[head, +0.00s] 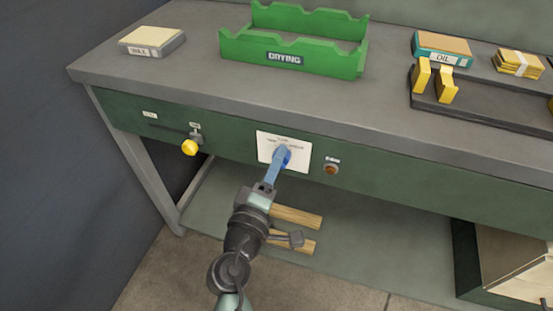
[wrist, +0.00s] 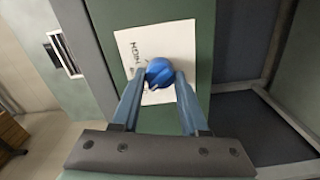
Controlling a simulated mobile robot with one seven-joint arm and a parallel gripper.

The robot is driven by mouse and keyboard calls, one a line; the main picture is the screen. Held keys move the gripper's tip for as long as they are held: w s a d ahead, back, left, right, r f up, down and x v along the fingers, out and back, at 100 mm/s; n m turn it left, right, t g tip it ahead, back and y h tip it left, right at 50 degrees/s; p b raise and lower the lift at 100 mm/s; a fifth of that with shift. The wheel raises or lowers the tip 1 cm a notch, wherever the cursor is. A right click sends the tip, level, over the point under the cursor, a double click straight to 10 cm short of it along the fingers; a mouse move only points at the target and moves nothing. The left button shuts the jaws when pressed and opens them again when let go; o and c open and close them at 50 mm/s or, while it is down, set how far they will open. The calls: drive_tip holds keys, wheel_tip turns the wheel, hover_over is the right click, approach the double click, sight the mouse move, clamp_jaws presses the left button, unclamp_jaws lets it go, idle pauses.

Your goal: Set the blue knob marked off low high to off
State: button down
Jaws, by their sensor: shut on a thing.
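The blue knob (wrist: 160,73) sits on a white label plate (head: 299,158) on the green front panel of the bench. The plate's print is small; in the wrist view (wrist: 130,52) it reads sideways, with "HIGH" partly legible beside the knob. My gripper (head: 279,163) reaches the knob from the front, and its two blue fingers (wrist: 157,84) are shut on the knob, one on each side. In the head view the fingers hide part of the knob. Which mark the knob points to cannot be told.
A yellow-knobbed lever (head: 190,147) is left of the plate, and a brown round button (head: 330,169) is right of it. A green DRYING rack (head: 235,50), a WAX block (head: 151,41) and an OIL box (head: 441,48) stand on the bench top. Wood pieces (head: 297,216) lie below.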

drive_tip(key=shift+n, duration=0.6)
drive_tip(key=shift+c, duration=2.1)
unclamp_jaws()
drive_tip(key=shift+s, duration=0.1)
drive_tip(key=v, duration=1.2)
drive_tip(key=shift+s, duration=0.4)
drive_tip(key=shift+a, duration=0.15)
